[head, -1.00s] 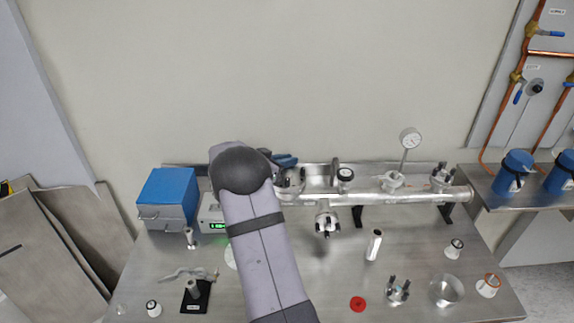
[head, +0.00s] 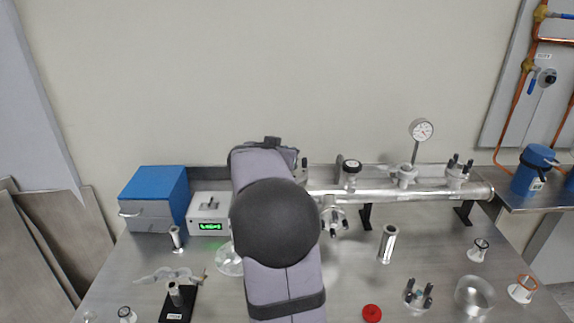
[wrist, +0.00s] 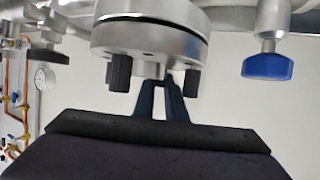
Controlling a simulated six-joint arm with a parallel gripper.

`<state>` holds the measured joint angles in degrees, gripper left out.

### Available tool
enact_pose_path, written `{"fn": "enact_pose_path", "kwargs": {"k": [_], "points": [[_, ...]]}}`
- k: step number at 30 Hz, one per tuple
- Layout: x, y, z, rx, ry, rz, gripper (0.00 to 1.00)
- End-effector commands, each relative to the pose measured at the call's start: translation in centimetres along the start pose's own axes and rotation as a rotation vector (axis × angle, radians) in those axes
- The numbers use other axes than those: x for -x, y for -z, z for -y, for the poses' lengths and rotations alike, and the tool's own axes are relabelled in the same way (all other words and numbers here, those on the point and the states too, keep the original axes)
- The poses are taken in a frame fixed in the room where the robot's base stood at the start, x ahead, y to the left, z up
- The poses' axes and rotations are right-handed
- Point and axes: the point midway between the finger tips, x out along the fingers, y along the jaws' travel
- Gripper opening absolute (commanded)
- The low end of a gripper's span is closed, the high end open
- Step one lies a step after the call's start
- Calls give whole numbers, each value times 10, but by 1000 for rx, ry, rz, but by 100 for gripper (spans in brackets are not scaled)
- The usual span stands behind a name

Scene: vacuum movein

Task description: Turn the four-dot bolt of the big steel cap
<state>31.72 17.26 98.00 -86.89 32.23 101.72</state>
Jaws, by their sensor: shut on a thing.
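The big steel cap (wrist: 150,42) fills the top of the wrist view, a round flange with a dark seam around it. Two black bolts (wrist: 120,72) (wrist: 192,80) hang from its underside. My gripper (wrist: 163,84) is just below, between these two, its dark blue fingers closed together at the cap's underside. It is shut on a bolt of the cap; the fingers hide that bolt. No dots can be made out, so I cannot tell which bolt it is. In the head view my arm covers the fingers and most of the cap.
A blue-knobbed valve (wrist: 268,66) is right of the cap and a black knob (wrist: 45,62) left. In the head view, the steel pipe (head: 400,195) runs right with a gauge (head: 421,130). The blue box (head: 155,190) and green-display unit (head: 208,220) stand left of my arm.

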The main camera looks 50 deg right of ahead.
Motion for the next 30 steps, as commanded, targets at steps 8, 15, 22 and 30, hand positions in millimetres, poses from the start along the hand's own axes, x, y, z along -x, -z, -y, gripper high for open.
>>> {"fn": "enact_pose_path", "kwargs": {"k": [8,15,22,30], "points": [[-2,-3,-2,61,147,-4,0],[1,3,-3,134,317,2,0],[2,6,-2,196,463,6,0],[2,9,-2,263,621,5,0]]}}
